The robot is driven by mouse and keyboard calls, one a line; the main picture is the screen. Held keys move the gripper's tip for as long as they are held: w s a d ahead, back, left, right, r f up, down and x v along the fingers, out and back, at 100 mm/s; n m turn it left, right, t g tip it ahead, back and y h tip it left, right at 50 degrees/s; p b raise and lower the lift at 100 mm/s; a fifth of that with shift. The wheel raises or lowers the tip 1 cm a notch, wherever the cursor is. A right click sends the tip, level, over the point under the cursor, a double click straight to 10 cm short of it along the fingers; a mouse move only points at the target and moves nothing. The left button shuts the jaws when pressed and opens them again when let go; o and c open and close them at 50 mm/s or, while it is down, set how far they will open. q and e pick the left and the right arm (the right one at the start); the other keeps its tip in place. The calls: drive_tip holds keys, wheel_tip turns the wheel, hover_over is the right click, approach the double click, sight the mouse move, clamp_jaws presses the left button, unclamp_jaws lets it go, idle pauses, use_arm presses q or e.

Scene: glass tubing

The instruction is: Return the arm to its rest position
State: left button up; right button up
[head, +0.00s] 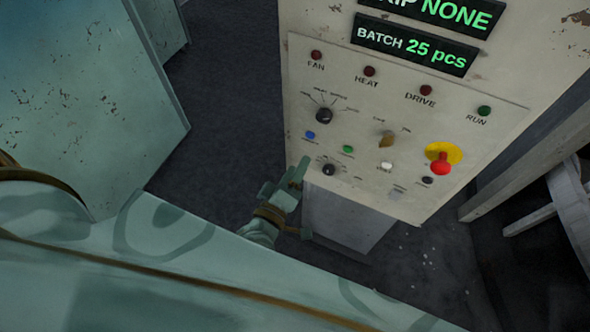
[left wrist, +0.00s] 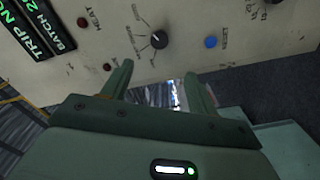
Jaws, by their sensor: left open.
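My left gripper (head: 302,197) is in front of the lower left part of the control panel (head: 360,190) in the head view. In the left wrist view its two fingers (left wrist: 158,85) stand apart, with nothing between them. The fingers point toward the panel face, near a black rotary knob (left wrist: 159,40) and a blue button (left wrist: 210,41). In the head view that knob (head: 324,115) and the blue button (head: 310,135) sit above the gripper. I cannot tell whether the fingers touch the panel. My right gripper is not in view.
The panel carries a red emergency button (head: 441,166) on a yellow plate, a tan switch (head: 387,139) and a lower black knob (head: 328,169). A worn green cabinet (head: 110,90) stands at the left. Dark floor (head: 225,90) lies open between them. A pale round structure (head: 570,205) is at the right.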

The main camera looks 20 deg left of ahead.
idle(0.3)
use_arm(q)
drive_tip(key=s+f+m+g+h+b, duration=0.1)
drive_tip(key=s+f+m+g+b, duration=0.4)
drive_tip(key=f, duration=1.1)
drive_tip(key=s+f+m+g+h+b, duration=0.15)
drive_tip(key=s+f+m+g, duration=0.4)
drive_tip(key=f, duration=0.95)
drive_tip(key=s+a+f+m+g+y+b, duration=0.1)
drive_tip(key=s+a+f+g+b, duration=0.1)
drive_tip(key=s+f+b, duration=0.4)
drive_tip(key=s+a+f+m+g+y+b, duration=0.1)
drive_tip(key=s+a+f+b, duration=0.3)
drive_tip(key=f, duration=1.1)
drive_tip(key=s+a+f+m+g+y+b, duration=0.1)
drive_tip(key=s+a+f+m+g+b, duration=0.2)
drive_tip(key=s+f+b, duration=0.7)
drive_tip(key=s+a, duration=0.1)
drive_tip(key=s, duration=0.2)
drive_tip(key=shift+s+f+g, duration=0.35)
drive_tip(key=shift+s+f, duration=0.05)
drive_tip(key=shift+m, duration=0.25)
